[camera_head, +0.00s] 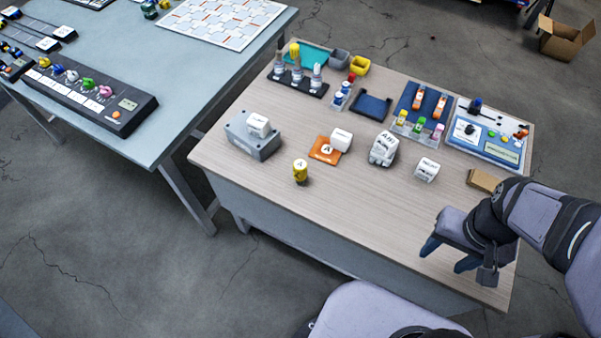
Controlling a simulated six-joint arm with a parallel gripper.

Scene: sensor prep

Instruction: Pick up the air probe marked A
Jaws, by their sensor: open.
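A short yellow cylinder (300,172) with a dark band and a pale top bearing a dark mark, perhaps an A, stands upright near the front left of the wooden-topped table (350,215). An orange block (318,154) behind it carries a white round disc marked A (327,149) and touches or nearly touches a white cube (341,139). I cannot tell for certain which of these is the air probe. My gripper (448,257) is open and empty over the front right of the table, well to the right of both, its fingers pointing down and left.
A grey box (250,143) with a white block stands left. White marked blocks (384,150) (427,170) stand between the orange block and my gripper. Racks, trays and a panel (487,132) fill the back. The table's front strip is clear.

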